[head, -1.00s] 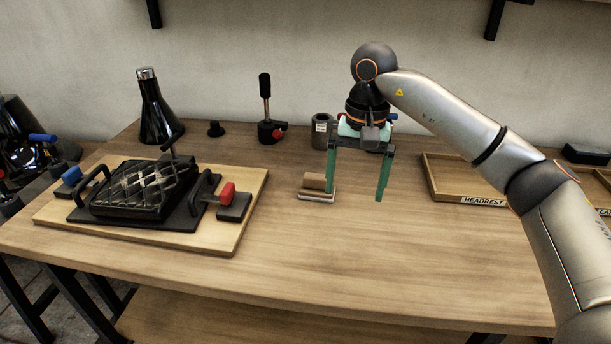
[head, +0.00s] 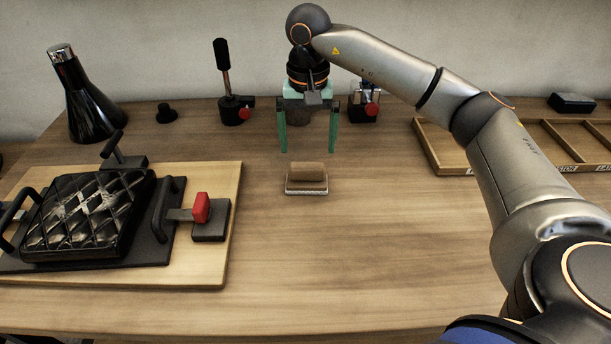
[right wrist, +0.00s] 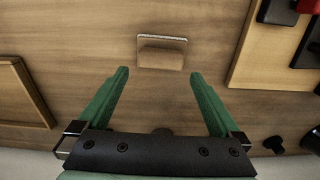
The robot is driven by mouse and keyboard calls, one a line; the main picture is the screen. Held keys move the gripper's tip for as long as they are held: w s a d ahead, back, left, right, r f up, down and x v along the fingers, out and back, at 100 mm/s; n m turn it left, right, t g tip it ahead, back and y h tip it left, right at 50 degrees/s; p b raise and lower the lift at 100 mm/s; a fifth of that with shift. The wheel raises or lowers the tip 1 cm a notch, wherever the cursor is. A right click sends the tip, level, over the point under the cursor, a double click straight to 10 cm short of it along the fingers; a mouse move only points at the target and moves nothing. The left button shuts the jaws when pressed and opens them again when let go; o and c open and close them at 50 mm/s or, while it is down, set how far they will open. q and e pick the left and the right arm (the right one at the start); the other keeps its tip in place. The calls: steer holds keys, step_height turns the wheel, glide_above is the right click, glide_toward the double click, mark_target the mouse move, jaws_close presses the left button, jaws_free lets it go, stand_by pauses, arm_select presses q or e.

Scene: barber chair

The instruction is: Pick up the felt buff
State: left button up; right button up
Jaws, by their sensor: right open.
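The felt buff (head: 307,178) is a small brown block with a pale layer at its base. It rests on the wooden table (head: 330,260) near the middle of the head view. It also shows in the right wrist view (right wrist: 161,53), ahead of the fingertips and roughly centred between them. My right gripper (head: 308,150) has green fingers, spread wide and empty. It hangs behind the buff in the head view, apart from it. In the right wrist view both fingers (right wrist: 160,75) point toward the buff. My left gripper is not in view.
A wooden board (head: 235,215) with a clamped black quilted pad (head: 85,215) lies at left. A black bottle (head: 90,105) and a lever clamp (head: 233,108) stand behind. A divided wooden tray (head: 435,150) is at back right. Table around the buff is clear.

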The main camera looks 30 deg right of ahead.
mark_target(306, 165)
step_height(306, 165, down, 7)
steer(key=shift+a+r, duration=0.1)
stand_by(0.3)
steer(key=c, duration=1.1)
steer(key=shift+r, duration=0.15)
steer(key=shift+r, duration=0.65)
steer(key=s+a+r, duration=0.8)
steer(key=s+r, duration=0.3)
steer(key=shift+s+a+r, duration=0.15)
steer(key=shift+s+r, duration=0.1)
